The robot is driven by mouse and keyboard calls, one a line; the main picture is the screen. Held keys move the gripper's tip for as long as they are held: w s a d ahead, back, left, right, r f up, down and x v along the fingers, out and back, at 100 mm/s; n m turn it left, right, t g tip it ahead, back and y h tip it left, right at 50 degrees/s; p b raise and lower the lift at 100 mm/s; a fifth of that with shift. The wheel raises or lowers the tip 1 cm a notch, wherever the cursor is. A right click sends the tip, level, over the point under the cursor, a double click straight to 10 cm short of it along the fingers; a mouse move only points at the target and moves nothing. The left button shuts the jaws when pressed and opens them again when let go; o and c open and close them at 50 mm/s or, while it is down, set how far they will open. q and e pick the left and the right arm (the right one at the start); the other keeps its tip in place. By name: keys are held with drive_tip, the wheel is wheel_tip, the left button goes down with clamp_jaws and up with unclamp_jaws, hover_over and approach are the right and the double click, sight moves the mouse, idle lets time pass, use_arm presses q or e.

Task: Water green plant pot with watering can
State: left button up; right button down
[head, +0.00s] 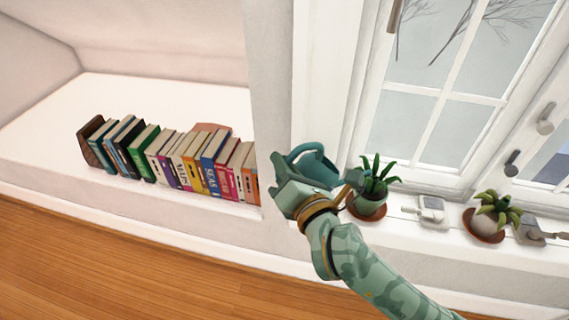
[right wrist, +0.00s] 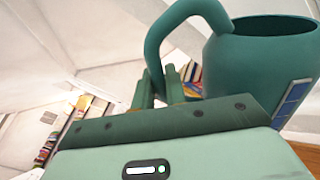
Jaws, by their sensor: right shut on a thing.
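My right gripper (head: 296,190) is shut on the handle of a teal watering can (head: 318,165), held up in front of the wall beside the window. In the right wrist view the can (right wrist: 262,60) fills the right side, its handle coming down between the fingers (right wrist: 158,90). The can looks roughly upright. The green plant pot (head: 368,203) stands on a brown saucer on the windowsill, just right of the gripper, with spiky green leaves. My left gripper is not in view.
A second plant in a pale pot (head: 485,222) stands on a brown saucer (head: 482,236) further right on the sill. A grey-white device (head: 432,211) lies between the plants. A row of books (head: 180,160) stands on the white ledge at left. The window (head: 460,95) is behind the plants.

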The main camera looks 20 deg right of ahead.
drive_tip(key=shift+r, duration=0.15)
drive_tip(key=shift+s+a+n, duration=0.1)
drive_tip(key=shift+s+n, duration=0.05)
drive_tip(key=shift+n, duration=0.35)
wheel_tip(320, 180, down, 12)
drive_tip(key=a+n+p, duration=0.1)
drive_tip(key=a+n, duration=0.1)
drive_tip(key=n, duration=0.5)
drive_tip(key=shift+n, duration=0.3)
